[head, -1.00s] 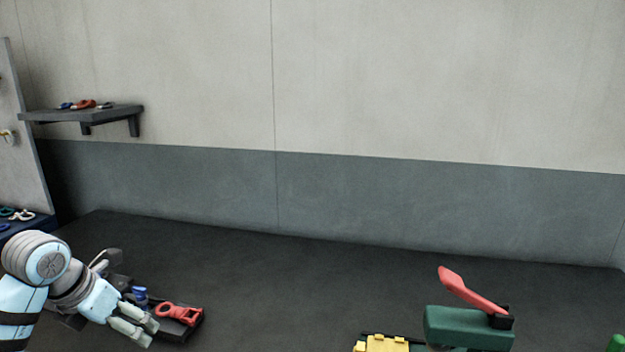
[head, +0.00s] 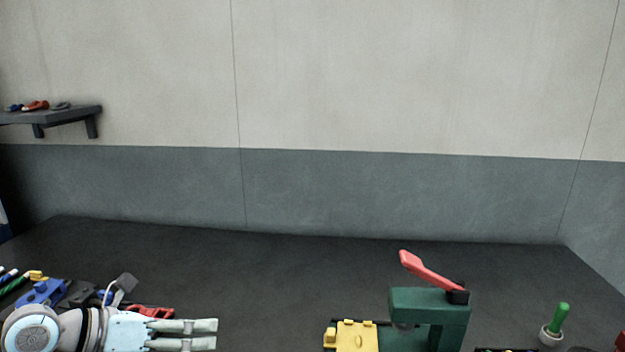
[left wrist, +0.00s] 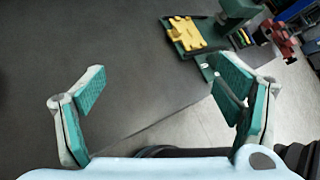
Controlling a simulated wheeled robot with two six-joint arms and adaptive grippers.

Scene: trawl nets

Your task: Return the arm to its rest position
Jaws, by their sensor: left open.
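My left gripper (head: 217,334) is at the lower left of the head view, pointing right, over the dark work surface. In the left wrist view the same gripper (left wrist: 165,90) has its two teal-padded fingers spread wide. Nothing is between the fingers; behind them are the dark surface and a strip of pale floor. My right gripper is not in view.
A green press with a red lever (head: 430,305) and a yellow block (head: 357,336) stand right of centre. A green-handled tool (head: 558,322) is at the right. A red part (head: 150,311) lies behind my left gripper. The middle surface (head: 270,285) is clear.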

